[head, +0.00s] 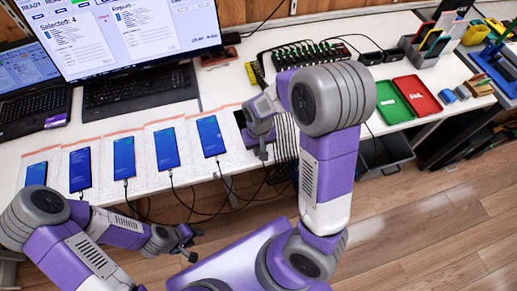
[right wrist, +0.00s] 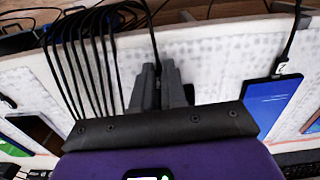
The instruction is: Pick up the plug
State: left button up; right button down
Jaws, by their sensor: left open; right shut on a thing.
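My right gripper (right wrist: 160,80) is shut on the plug at the end of a black cable (right wrist: 152,35). The plug itself is mostly hidden between the fingers. In the head view my right gripper (head: 261,146) is over the white bench, right of the row of blue-screen phones. My left gripper (head: 188,243) is open and empty, in front of the bench edge.
Several blue-screen phones (head: 209,136) lie on white mats with cables attached; one (right wrist: 266,103) shows at right in the right wrist view. Black cables (right wrist: 75,60) hang close by on the left. Green (head: 392,103) and red (head: 417,95) trays are further right.

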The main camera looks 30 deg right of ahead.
notch_tip(320, 180, up, 10)
jog(key=p, duration=0.4)
jog(key=shift+r+p, duration=0.25)
jog(key=shift+p, duration=0.05)
send_over(273, 153)
jog(key=shift+m, duration=0.4)
notch_tip(273, 153, down, 7)
jog(key=shift+r+p, duration=0.15)
jog(key=shift+p, duration=0.2)
jog(key=shift+f+b, duration=2)
jog(key=shift+f, duration=0.05)
jog(key=c, duration=1.1)
grip_release()
